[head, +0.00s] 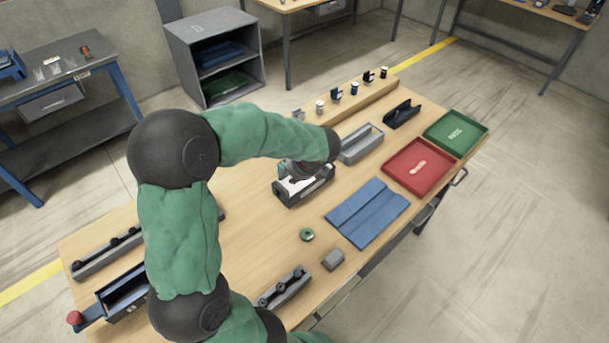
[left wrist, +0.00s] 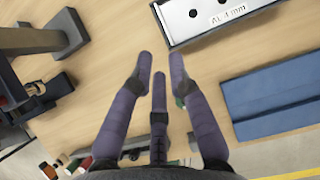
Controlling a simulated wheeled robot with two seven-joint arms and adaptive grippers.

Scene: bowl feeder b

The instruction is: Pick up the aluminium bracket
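A pale plate-like piece marked "AL 4 mm" with dark holes, which looks like the aluminium bracket (left wrist: 218,14), shows at the top right of the left wrist view, cut off by the edge. In the head view a dark box with a pale top (head: 304,187) sits under my left wrist, partly covered by it. My left gripper (left wrist: 160,62) has three dark purple fingers, spread apart with nothing between them. Bare table shows between and beyond the fingertips, and the marked piece lies ahead and to the right of them. My right gripper is not in view.
A blue mat (head: 367,212), red tray (head: 389,171) and green tray (head: 430,136) lie right of the box. A grey open bin (head: 362,145) and black holder (head: 401,114) stand behind. A green ring (head: 306,234) and grey block (head: 333,260) lie in front.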

